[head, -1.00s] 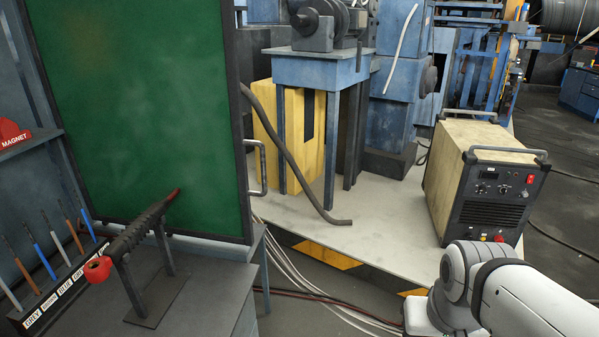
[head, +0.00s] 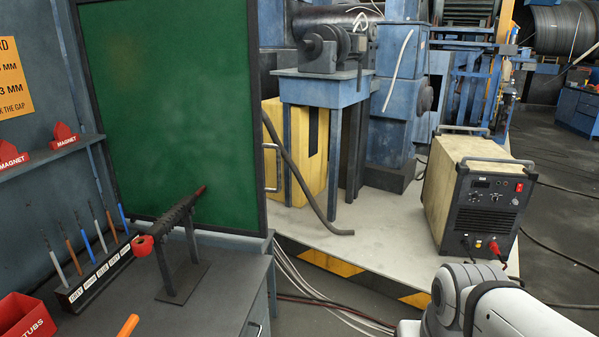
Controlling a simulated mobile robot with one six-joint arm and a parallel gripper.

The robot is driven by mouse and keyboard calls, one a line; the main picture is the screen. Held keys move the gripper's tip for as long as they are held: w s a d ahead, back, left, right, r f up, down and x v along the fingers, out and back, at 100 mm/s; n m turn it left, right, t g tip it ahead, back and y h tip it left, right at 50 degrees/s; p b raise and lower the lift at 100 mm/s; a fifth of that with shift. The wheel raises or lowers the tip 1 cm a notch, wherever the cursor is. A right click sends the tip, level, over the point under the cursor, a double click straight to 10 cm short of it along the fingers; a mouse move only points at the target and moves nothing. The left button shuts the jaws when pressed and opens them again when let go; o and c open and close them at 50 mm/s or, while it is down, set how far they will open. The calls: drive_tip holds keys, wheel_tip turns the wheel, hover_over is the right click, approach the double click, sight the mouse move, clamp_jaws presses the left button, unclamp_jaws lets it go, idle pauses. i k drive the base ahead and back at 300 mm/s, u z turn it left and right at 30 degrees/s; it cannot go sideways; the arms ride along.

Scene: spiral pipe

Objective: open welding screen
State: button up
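The welding screen (head: 170,110) is a green panel in a dark frame, standing upright at the left of the head view behind the workbench. A metal handle (head: 272,168) sits on its right frame edge. The screen covers part of what lies behind it. My white arm shows at the bottom right, but its gripper end is outside the view.
A welding torch (head: 178,215) rests on a stand on the dark bench (head: 215,300), beside a rack of coloured rods (head: 95,275). A welding machine (head: 485,205) stands on the pale platform (head: 390,235) at right. Grey floor lies between bench and platform.

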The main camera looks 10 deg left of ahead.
sight(174, 86)
drive_tip(key=u, duration=0.05)
drive_tip(key=i, duration=0.9)
drive_tip(key=z, duration=0.05)
